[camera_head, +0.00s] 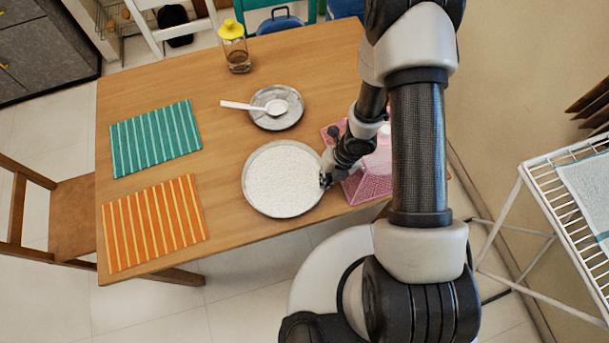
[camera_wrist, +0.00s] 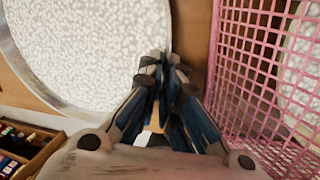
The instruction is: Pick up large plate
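The large plate (camera_head: 283,179) is round, with a white speckled face and a grey rim. It is near the table's front edge, level or nearly so; I cannot tell if it touches the table. My gripper (camera_head: 326,181) is at its right rim. In the wrist view the large plate (camera_wrist: 85,45) fills the upper left, and my gripper's fingertips (camera_wrist: 165,68) are close together with the rim between them. The fingers hide that bit of rim. A smaller grey plate (camera_head: 289,118) with a white spoon (camera_head: 243,106) lies farther back on the table.
A pink mesh basket (camera_head: 369,188) stands close to the right of my gripper; it also shows in the wrist view (camera_wrist: 245,75). A teal striped mat (camera_head: 156,138) and an orange striped mat (camera_head: 154,223) lie left. A yellow-topped jar (camera_head: 238,58) stands at the back.

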